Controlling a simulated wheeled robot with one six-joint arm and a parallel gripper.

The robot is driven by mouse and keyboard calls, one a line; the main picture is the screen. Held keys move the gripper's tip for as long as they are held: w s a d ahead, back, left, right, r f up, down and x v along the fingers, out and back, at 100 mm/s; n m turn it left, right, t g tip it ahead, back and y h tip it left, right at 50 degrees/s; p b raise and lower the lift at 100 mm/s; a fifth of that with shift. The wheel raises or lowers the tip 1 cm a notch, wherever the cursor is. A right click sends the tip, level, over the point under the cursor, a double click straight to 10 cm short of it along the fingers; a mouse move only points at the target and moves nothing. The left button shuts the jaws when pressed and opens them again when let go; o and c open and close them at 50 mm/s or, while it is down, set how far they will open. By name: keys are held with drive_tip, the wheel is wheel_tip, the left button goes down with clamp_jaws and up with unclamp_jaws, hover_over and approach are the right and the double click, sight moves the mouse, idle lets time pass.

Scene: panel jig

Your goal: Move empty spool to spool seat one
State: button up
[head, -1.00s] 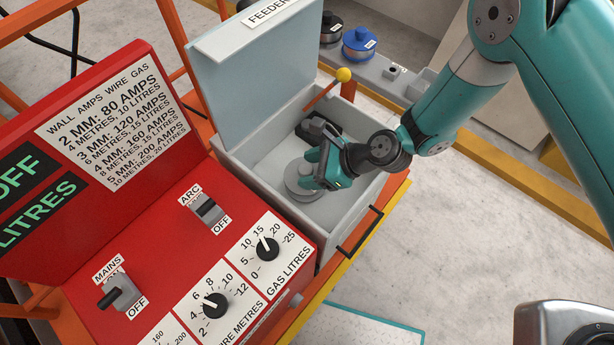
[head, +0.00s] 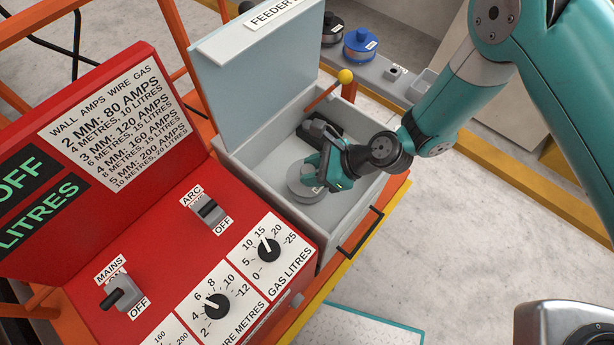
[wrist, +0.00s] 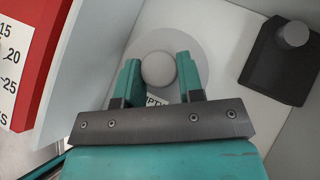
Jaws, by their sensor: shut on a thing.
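The empty spool (head: 301,188) is a grey disc with a round knob on top, inside the open feeder box (head: 349,212). In the wrist view the spool's knob (wrist: 158,70) is between the two teal fingers of my gripper (wrist: 157,66), which is shut on it. A white label on the spool is partly hidden by the gripper. In the head view my gripper (head: 314,172) reaches into the box from the right, low over the spool. I cannot tell whether the spool touches the box floor. I cannot make out which place is spool seat one.
A black block with a grey knob (head: 322,130) is beside the spool in the box. The feeder lid (head: 255,75) stands open; a yellow-tipped lever (head: 345,76) is at the far side. Black (head: 331,30) and blue (head: 360,46) spools sit on a grey ledge behind. A red panel (head: 165,235) is left.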

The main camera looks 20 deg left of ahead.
drive_tip(key=shift+r, duration=0.35)
drive_tip(key=shift+r+p, duration=1.5)
drive_tip(key=shift+r, duration=0.4)
drive_tip(key=shift+f+b, duration=1.75)
drive_tip(key=shift+f, duration=0.45)
drive_tip(key=o, duration=1.2)
drive_tip(key=r+p, duration=0.2)
drive_tip(key=d+r+p, duration=0.1)
drive_tip(key=r+p, duration=0.1)
drive_tip(key=r, duration=0.1)
drive_tip(key=d+r+p, duration=0.1)
drive_tip(key=r+p, duration=0.1)
drive_tip(key=r, duration=0.1)
drive_tip(key=shift+w+d, duration=0.15)
drive_tip(key=shift+w, duration=0.05)
